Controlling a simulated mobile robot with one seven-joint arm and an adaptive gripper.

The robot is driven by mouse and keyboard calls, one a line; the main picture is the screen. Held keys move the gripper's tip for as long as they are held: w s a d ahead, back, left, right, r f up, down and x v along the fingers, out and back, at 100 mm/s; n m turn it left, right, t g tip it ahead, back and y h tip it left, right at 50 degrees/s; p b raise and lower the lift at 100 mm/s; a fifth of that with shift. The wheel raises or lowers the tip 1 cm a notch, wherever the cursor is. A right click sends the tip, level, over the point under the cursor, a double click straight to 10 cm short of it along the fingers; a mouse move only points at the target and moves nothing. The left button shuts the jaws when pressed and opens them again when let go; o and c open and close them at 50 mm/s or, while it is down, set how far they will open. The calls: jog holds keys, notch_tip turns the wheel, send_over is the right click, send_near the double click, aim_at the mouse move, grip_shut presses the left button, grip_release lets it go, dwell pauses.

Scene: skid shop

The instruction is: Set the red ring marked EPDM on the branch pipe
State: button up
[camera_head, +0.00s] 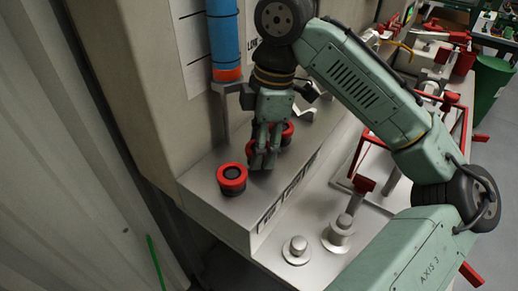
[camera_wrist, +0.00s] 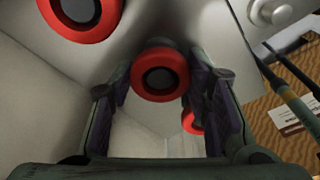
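Several red rings with dark centres sit on the metal ledge (camera_head: 215,205); no EPDM lettering is readable on them. One red ring (camera_head: 232,176) stands clear at the ledge's left end. Another (camera_wrist: 160,58) is between my gripper's fingers, with gaps on both sides. A third red ring (camera_head: 288,129) is partly hidden behind my gripper (camera_head: 262,160). The wrist view also shows a ring at the upper left (camera_wrist: 80,32) and part of one lower right (camera_wrist: 188,122). My gripper is open, pointing down at the middle ring. I cannot tell which fitting is the branch pipe.
Two short metal stubs with round flanges (camera_head: 296,250) (camera_head: 339,234) stand on the lower deck. A blue pipe with an orange-red lower band (camera_head: 223,40) runs down the panel behind. Red-handled valves (camera_head: 364,184) and a red frame lie to the right. A ribbed wall is at left.

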jog(key=c, duration=0.4)
notch_tip(320, 180, up, 3)
jog(key=p, duration=0.2)
jog(key=shift+p, duration=0.3)
jog(key=shift+r, duration=2.25)
